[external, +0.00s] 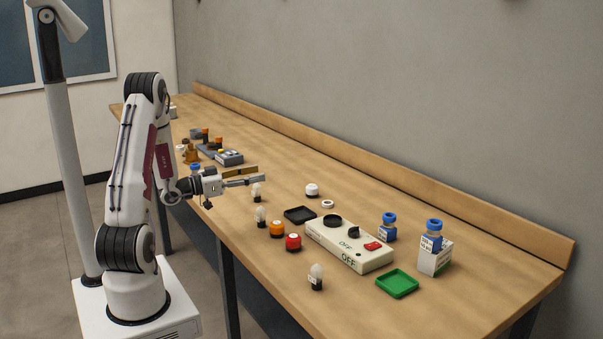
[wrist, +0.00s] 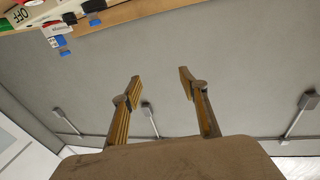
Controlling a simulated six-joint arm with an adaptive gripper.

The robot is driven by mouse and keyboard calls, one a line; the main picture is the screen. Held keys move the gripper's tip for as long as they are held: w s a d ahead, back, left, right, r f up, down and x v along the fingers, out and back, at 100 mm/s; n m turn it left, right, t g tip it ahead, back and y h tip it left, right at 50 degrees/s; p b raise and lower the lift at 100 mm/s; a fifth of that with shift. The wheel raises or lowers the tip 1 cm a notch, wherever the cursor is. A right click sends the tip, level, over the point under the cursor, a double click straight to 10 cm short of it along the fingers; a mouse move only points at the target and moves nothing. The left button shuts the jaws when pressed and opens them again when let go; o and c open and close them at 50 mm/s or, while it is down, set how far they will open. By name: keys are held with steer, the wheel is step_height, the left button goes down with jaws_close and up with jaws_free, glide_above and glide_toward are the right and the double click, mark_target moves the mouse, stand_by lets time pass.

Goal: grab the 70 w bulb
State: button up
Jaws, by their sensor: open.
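Three small bulbs with clear-white tops and dark bases stand upright on the wooden bench in the external view. One bulb (external: 257,192) is just below my gripper's fingers in the picture, another bulb (external: 261,215) is a little nearer the camera, and a third bulb (external: 316,277) stands near the front edge. Their wattage marks are too small to read, so I cannot tell which is the 70 W one. My gripper (external: 260,174) is open and empty, held above the bench. Its two fingers also show apart in the wrist view (wrist: 160,81), with no bulb between them.
A cream OFF box (external: 348,243), a green tray (external: 397,284), a black tray (external: 300,214), orange (external: 277,229) and red (external: 293,242) buttons, and blue-capped bottles (external: 389,226) stand on the bench (external: 470,300). A wall runs behind it. The front right is clear.

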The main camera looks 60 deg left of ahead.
steer(key=a+f+v, duration=0.1)
steer(key=v, duration=0.6)
glide_toward(257, 213)
steer(key=shift+w+a+r+g+h, duration=0.1)
steer(key=shift+w+g+h, duration=0.1)
steer(key=shift+w, duration=0.35)
steer(key=shift+w+r+g+h, duration=0.15)
steer(key=shift+w+g+h, duration=0.05)
steer(key=shift+w, duration=0.35)
steer(key=shift+w, duration=0.15)
steer(key=shift+w+d+m, duration=0.25)
steer(key=shift+w+m, duration=0.05)
steer(key=shift+w, duration=0.85)
steer(key=shift+a+x, duration=0.2)
steer(key=shift+x, duration=2.35)
steer(key=shift+w+f, duration=0.1)
steer(key=shift+f, duration=0.05)
steer(key=c, duration=1.1)
